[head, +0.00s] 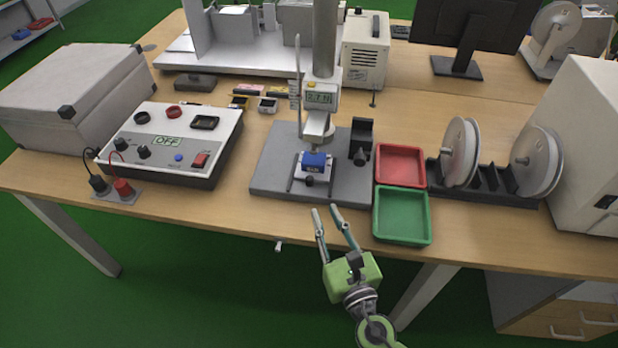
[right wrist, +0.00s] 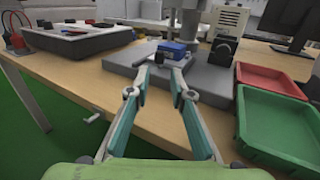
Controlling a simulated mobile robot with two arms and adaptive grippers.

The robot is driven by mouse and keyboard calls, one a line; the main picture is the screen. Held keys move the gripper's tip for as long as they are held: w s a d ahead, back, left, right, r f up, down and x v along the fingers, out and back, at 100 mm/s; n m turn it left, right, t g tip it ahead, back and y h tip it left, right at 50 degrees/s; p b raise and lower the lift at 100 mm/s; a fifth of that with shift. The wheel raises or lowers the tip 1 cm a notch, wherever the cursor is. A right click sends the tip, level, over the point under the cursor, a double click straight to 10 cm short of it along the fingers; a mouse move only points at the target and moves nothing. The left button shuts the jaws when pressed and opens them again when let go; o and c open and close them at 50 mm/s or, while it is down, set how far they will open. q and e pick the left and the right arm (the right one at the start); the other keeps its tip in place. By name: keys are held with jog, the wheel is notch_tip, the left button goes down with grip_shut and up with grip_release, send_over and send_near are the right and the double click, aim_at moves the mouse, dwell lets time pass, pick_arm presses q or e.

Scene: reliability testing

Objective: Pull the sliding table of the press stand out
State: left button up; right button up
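The press stand (head: 327,130) stands on a grey base plate (head: 270,181) near the front edge of the table, with a digital readout on its column. Its sliding table (head: 299,186) carries a blue block (head: 314,161) under the press head, with a small dark knob (head: 309,181) at the front. In the right wrist view the blue block (right wrist: 171,50) is beyond the fingertips. My right gripper (head: 326,208) is in front of the base plate, fingers pointing at the slide; the fingers are apart with nothing between them. My left gripper is not in view.
A red tray (head: 400,166) and a green tray (head: 402,215) sit right of the base plate, close to my right gripper. A white control box (head: 185,135) is to the left. Spools (head: 461,152) stand at the right.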

aim_at(311, 182)
jog(key=x, duration=1.2)
jog(key=shift+w, duration=0.1)
